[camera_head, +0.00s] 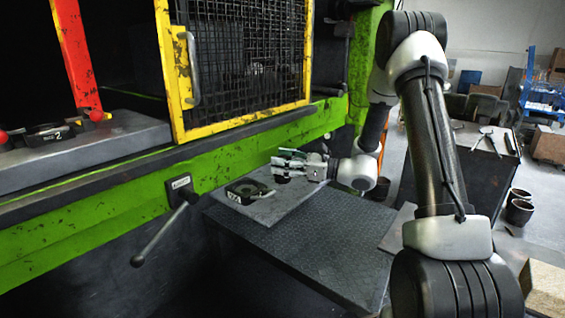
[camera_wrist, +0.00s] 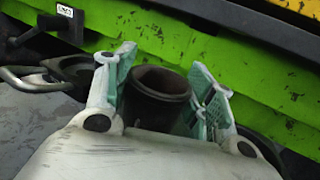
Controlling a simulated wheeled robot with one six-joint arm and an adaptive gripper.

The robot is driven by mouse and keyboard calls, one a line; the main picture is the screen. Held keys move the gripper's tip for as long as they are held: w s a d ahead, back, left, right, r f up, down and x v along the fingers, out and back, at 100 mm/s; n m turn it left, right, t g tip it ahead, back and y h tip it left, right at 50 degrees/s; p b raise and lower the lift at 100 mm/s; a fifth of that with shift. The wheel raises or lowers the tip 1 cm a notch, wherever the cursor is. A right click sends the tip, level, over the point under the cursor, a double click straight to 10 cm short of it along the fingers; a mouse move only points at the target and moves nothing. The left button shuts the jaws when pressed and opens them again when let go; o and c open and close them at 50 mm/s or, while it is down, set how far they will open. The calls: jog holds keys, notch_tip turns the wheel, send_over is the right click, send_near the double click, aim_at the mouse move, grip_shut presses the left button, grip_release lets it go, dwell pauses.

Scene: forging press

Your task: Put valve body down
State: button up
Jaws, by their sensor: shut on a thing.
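The valve body (camera_wrist: 162,88) is a dark, rusty, hollow cylinder in the wrist view, with its round open end facing the camera. My gripper (camera_wrist: 160,95) has one pale green finger pad on each side of it and is shut on it. In the head view my gripper (camera_head: 291,164) is over the grey plate on the dark table beside the press. The valve body shows there only as a small dark shape (camera_head: 281,178) under the fingers. I cannot tell whether its lower end touches the plate.
A dark die with a round opening (camera_head: 247,191) lies on the grey plate (camera_head: 275,207), left of my gripper. The dark table (camera_head: 310,245) is bare in front. The green press (camera_head: 225,165) stands close behind, with a lever (camera_head: 160,232) at left and a yellow-framed mesh guard (camera_head: 245,60).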

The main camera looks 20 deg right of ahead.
jog(key=o, duration=1.3)
jog(key=shift+f, duration=0.15)
jog(key=shift+o, duration=0.2)
